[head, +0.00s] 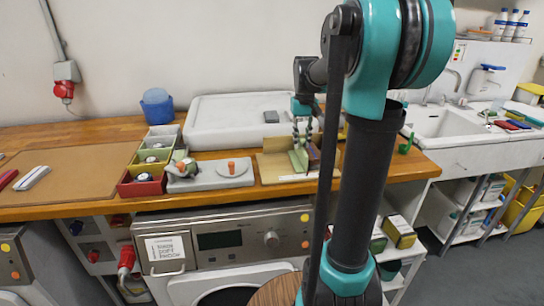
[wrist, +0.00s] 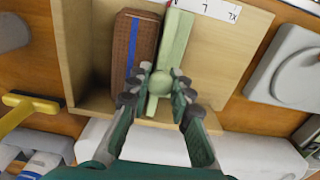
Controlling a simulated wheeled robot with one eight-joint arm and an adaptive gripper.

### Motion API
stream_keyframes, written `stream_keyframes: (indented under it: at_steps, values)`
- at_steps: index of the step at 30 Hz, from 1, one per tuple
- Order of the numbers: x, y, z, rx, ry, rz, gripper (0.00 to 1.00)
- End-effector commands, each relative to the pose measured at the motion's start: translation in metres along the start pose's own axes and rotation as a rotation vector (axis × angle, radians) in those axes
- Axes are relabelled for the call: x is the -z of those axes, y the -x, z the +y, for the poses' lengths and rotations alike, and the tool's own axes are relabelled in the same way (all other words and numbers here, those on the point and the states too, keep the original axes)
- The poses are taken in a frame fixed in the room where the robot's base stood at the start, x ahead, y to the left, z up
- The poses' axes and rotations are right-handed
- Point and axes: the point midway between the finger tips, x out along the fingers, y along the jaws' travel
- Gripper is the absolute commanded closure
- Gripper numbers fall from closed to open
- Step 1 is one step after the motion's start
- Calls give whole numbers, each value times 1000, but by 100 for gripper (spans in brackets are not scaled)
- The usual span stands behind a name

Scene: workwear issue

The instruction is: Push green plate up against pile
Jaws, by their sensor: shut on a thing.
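The green plate (wrist: 174,42) is a pale green upright slab with a round knob, standing in a shallow light-wood tray (wrist: 225,70). In the wrist view my gripper (wrist: 159,88) is shut on the knob. The pile (wrist: 135,50), brown with a blue stripe, stands just left of the plate in the wrist view. They are close and nearly parallel; my fingers partly hide the lower gap, so I cannot tell whether they touch. In the head view my gripper (head: 301,128) is above the plate (head: 298,160), with the pile (head: 314,157) to its right.
A low wooden wall borders the tray beyond the pile. A white case (head: 225,118) lies behind. A green hook (head: 407,143) stands to the right.

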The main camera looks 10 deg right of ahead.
Motion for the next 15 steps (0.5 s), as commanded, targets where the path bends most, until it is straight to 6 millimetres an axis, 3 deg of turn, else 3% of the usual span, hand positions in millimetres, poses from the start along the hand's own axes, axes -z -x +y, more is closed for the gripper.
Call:
stream_keyframes:
  at_steps: [15]
  values:
    - [0, 0, 33, 0, -2, 0, 93]
